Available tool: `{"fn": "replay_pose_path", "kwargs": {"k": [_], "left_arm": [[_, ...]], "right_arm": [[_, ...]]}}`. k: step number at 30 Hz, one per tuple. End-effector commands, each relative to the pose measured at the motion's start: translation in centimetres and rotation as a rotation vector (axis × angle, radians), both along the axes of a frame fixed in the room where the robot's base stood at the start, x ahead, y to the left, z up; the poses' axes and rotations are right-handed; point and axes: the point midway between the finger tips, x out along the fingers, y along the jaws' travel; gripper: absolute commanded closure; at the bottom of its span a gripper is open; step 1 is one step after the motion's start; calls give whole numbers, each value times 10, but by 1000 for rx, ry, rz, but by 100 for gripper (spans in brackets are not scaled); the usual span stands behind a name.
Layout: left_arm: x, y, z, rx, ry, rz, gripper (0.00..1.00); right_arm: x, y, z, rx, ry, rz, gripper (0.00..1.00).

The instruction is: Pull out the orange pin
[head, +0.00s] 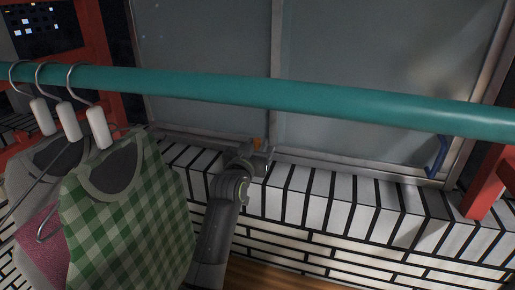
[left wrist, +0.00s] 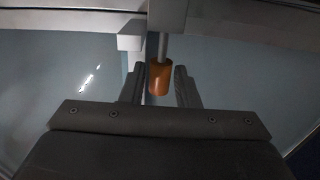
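The orange pin (head: 257,143) shows as a small orange spot at the window frame, just above my left gripper (head: 262,158) in the head view. In the left wrist view the orange pin (left wrist: 160,78) is a short cylinder on the end of a thin grey rod. The two fingers of my left gripper (left wrist: 160,72) stand on either side of the pin, with a narrow gap visible on each side. The gripper is open around the pin. My right gripper is not in view.
A teal rail (head: 300,96) crosses above my left arm. A green checked garment (head: 130,215) hangs close on the left, with several hangers. A blue handle (head: 437,155) is on the window frame at right. The white tiled ledge (head: 320,200) is bare.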

Motion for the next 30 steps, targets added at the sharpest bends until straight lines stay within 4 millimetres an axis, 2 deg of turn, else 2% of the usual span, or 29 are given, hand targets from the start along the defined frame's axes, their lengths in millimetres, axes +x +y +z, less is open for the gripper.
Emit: {"fn": "replay_pose_path", "kwargs": {"k": [1,6,14,30], "left_arm": [[0,0,0,0,0,0,79],[0,0,0,0,0,0,100],[0,0,2,0,0,0,100],[0,0,24,0,-1,0,100]], "right_arm": [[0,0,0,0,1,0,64],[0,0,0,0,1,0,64],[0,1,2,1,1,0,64],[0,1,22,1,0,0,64]]}}
